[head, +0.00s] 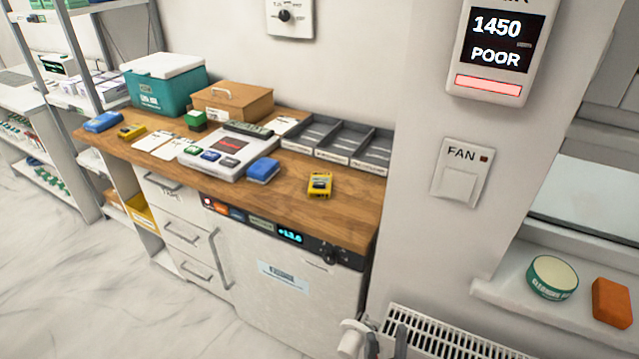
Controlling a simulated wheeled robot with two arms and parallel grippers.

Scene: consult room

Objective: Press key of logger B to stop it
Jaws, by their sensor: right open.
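A small yellow device (320,185) with a dark face lies near the right front of the wooden counter (345,215). A second small yellow device (131,131) lies near the counter's left end. Either may be a logger, but I cannot read a letter on them or tell which is B. My right gripper (386,341) shows only in part at the bottom edge, in front of the radiator. Its fingers are apart, and it is low and away from both yellow devices. My left gripper is out of view.
A blue block (262,170) sits beside the console. Grey trays (335,140), a wooden box (232,102) and a teal cool box (165,82) stand behind. A fridge (285,270) is under the counter. A radiator (450,335) and a sill with a tin (552,278) are at right.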

